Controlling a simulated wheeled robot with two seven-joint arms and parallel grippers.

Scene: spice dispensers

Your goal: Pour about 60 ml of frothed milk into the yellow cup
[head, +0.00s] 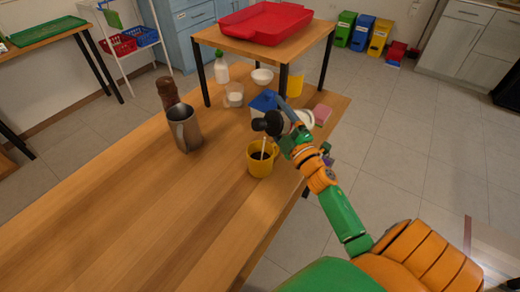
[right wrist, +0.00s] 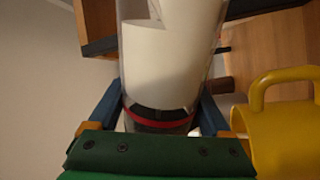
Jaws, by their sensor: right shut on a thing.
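The yellow cup (head: 260,165) stands upright near the table's right edge, with dark liquid inside; it also shows at the right of the right wrist view (right wrist: 285,130). My right gripper (head: 281,124) is shut on a clear container with white contents (right wrist: 170,60), which has a red band and a dark end. In the head view the container is tipped, its black end (head: 268,123) above the cup. A thin white streak (head: 263,146) runs from there down into the cup. The gripper hides part of the container. My left gripper is out of view.
A steel pitcher (head: 184,129) and a brown mill (head: 168,92) stand to the left. A glass of white stuff (head: 234,96), a white bottle (head: 221,68), a white bowl (head: 262,77) and a blue box (head: 263,103) stand behind. The table's front left is clear.

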